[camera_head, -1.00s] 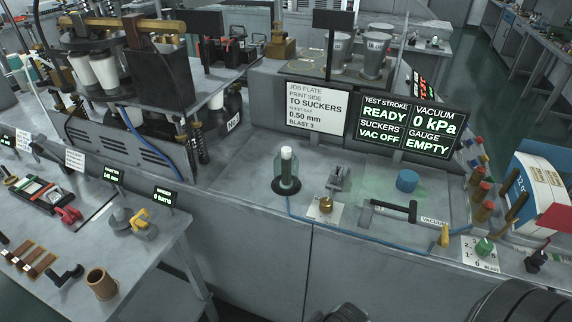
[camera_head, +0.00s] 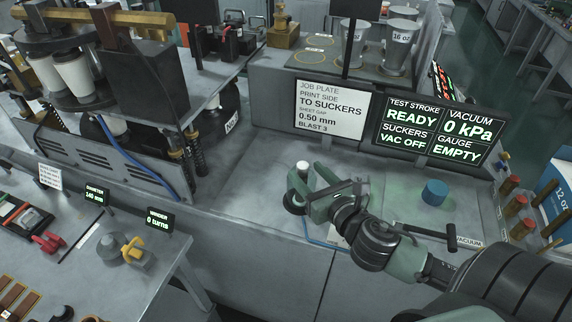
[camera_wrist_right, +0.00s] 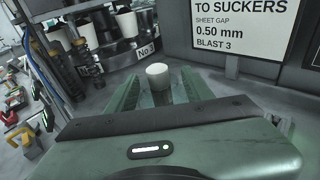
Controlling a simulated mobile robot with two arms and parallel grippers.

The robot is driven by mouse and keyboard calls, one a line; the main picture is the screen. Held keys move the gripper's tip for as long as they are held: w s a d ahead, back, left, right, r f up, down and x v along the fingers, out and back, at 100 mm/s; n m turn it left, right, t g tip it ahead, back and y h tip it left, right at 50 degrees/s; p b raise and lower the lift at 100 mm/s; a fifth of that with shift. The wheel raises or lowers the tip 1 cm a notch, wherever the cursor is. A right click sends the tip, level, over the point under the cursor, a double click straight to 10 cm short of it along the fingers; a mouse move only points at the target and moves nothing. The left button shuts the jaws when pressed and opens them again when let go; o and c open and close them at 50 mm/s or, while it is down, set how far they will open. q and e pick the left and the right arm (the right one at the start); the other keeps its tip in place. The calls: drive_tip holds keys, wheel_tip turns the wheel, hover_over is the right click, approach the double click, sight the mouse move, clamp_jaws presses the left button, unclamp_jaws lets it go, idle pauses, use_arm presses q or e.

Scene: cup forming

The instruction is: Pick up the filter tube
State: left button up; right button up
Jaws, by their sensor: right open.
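The filter tube stands upright on the bench in front of the job plate sign. Its white top (camera_head: 303,166) shows in the head view, while my gripper hides most of its body. My right gripper (camera_head: 300,190) is open, with its green fingers at the tube, seemingly one on each side. In the right wrist view the white top (camera_wrist_right: 158,73) shows between the two open fingers (camera_wrist_right: 159,88); I cannot tell whether they touch it. The tube's dark round base (camera_head: 292,203) shows in part. My left gripper is not in view.
A blue cylinder (camera_head: 435,192) and a black-handled lever (camera_head: 430,231) are on the bench to the right. The job plate sign (camera_head: 331,107) and the readout screen (camera_head: 438,132) stand behind. A blue hose runs along the bench front. The forming machine (camera_head: 150,70) is at left.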

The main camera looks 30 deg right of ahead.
sight(303, 162)
drive_tip(key=shift+w+d, duration=0.15)
drive_tip(key=shift+w, duration=0.55)
drive_tip(key=shift+a+r+p, duration=0.2)
drive_tip(key=shift+r+p, duration=0.05)
drive_tip(key=shift+p, duration=0.05)
drive_tip(key=shift+s+a+r+p, duration=0.15)
drive_tip(key=shift+s+r+p, duration=0.15)
drive_tip(key=shift+s+r, duration=0.2)
drive_tip(key=shift+w+p, duration=0.4)
drive_tip(key=shift+w, duration=0.05)
drive_tip(key=shift+w+d+f+p, duration=0.1)
drive_tip(key=shift+w+d+p, duration=0.1)
drive_tip(key=shift+w, duration=0.3)
drive_tip(key=shift+w+d+f+p, duration=0.1)
drive_tip(key=shift+w+d+p, duration=0.1)
drive_tip(key=shift+w, duration=0.25)
drive_tip(key=shift+w+f, duration=0.3)
drive_tip(key=shift+w, duration=0.5)
drive_tip(key=shift+w+a+f, duration=0.15)
drive_tip(key=shift+w+f, duration=0.05)
drive_tip(key=shift+w, duration=0.35)
drive_tip(key=shift+s, duration=0.1)
clamp_jaws()
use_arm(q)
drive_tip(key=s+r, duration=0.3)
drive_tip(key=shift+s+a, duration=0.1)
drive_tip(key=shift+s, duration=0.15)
